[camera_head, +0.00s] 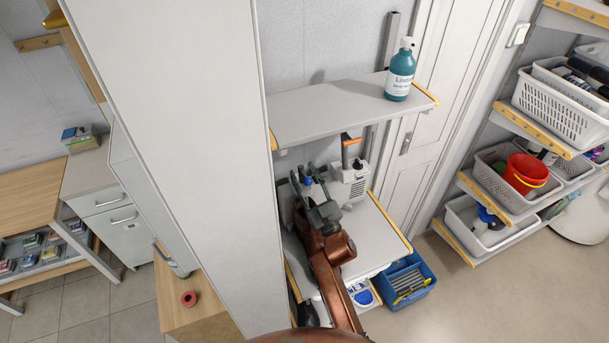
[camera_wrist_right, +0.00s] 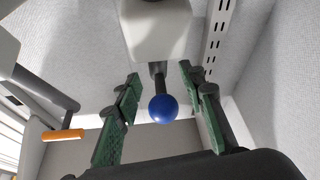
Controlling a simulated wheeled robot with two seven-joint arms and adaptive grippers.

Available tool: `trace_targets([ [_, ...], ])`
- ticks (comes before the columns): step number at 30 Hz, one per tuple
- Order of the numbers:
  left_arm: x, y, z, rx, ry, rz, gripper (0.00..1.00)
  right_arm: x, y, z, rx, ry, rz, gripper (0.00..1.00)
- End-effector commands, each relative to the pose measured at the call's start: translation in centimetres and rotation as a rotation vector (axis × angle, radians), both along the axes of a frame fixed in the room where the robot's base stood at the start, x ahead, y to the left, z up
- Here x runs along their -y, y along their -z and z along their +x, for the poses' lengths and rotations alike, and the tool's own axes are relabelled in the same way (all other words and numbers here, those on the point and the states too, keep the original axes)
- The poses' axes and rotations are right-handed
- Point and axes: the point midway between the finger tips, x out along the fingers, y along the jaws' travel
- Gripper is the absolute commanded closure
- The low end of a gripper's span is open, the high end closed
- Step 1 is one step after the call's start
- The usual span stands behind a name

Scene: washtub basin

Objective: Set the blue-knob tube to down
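The blue knob (camera_wrist_right: 163,108) is a round ball on the end of a short dark tube (camera_wrist_right: 158,76). The tube comes out of a white housing (camera_wrist_right: 157,32) in the right wrist view. My right gripper (camera_wrist_right: 160,118) is open, with one green-padded finger on each side of the knob and visible gaps to both. In the head view the right gripper (camera_head: 311,194) is over the lower shelf, and a small blue spot of the knob (camera_head: 308,181) shows between its fingers. Whether the tube points up or down is hard to tell. My left gripper is not in view.
A grey upper shelf (camera_head: 325,113) with a teal bottle (camera_head: 399,75) overhangs the gripper area. A white appliance (camera_head: 352,182) stands close to the right of the gripper on the lower shelf (camera_head: 372,240). A tall white panel (camera_head: 190,130) blocks the left side.

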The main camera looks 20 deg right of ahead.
Motion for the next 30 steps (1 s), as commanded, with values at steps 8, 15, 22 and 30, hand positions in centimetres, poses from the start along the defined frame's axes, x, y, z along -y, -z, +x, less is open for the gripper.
trace_targets([
  [8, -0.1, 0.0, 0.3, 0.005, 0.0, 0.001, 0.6, 0.4, 0.9, -1.8, -0.002, 0.001, -0.001, 0.63],
  [15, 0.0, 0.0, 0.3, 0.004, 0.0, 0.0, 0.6, 1.2, 2.8, -6.4, -0.004, 0.001, 0.0, 0.63],
  [22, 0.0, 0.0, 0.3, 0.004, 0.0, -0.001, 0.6, 1.9, 4.1, -9.8, -0.002, 0.0, 0.001, 0.63],
  [30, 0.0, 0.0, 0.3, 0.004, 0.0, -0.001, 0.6, 2.0, 4.5, -11.0, 0.0, 0.0, 0.0, 0.63],
])
